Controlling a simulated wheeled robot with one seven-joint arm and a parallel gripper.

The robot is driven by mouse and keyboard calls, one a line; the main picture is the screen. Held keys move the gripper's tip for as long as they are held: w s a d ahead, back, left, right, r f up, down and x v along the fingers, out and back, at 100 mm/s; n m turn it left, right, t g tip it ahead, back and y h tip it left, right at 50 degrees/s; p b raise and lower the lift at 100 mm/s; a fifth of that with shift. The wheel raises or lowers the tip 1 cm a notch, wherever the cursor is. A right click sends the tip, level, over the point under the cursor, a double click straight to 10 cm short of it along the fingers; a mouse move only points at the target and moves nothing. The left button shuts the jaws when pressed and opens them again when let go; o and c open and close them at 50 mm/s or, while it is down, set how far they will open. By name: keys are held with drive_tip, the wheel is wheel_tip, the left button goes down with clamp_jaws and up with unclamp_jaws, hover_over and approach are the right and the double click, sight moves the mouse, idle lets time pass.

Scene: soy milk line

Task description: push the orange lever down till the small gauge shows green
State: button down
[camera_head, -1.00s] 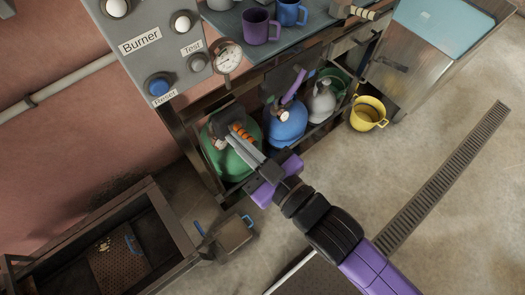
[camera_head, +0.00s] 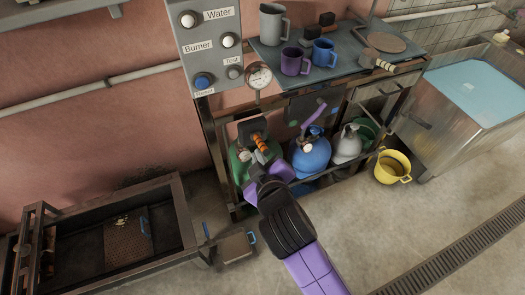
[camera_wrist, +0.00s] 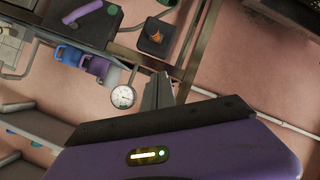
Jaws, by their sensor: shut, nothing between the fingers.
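My gripper (camera_head: 257,165) is in front of that bottle, just below the lever in the picture. Its fingertips are mostly hidden behind my wrist, so I cannot tell whether they touch the lever.
A yellow bucket (camera_head: 391,167) is on the floor further right. Mugs stand on the bench (camera_head: 345,62). A dark open-topped trough (camera_head: 75,235) lies at left.

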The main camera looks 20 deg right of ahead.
idle(0.3)
drive_tip(key=p, duration=0.1)
hover_over(261, 148)
drive_tip(key=s+a, duration=0.1)
drive_tip(key=a, duration=0.2)
wheel_tip(261, 148, down, 4)
drive_tip(key=f, duration=0.1)
drive_tip(key=d+f, duration=0.1)
drive_tip(key=d+f+p, duration=0.1)
drive_tip(key=shift+s+d+f, duration=0.1)
drive_tip(key=shift+s+f, duration=0.2)
drive_tip(key=shift+s, duration=0.05)
drive_tip(key=shift+f+b, duration=0.2)
drive_tip(key=shift+b, duration=0.15)
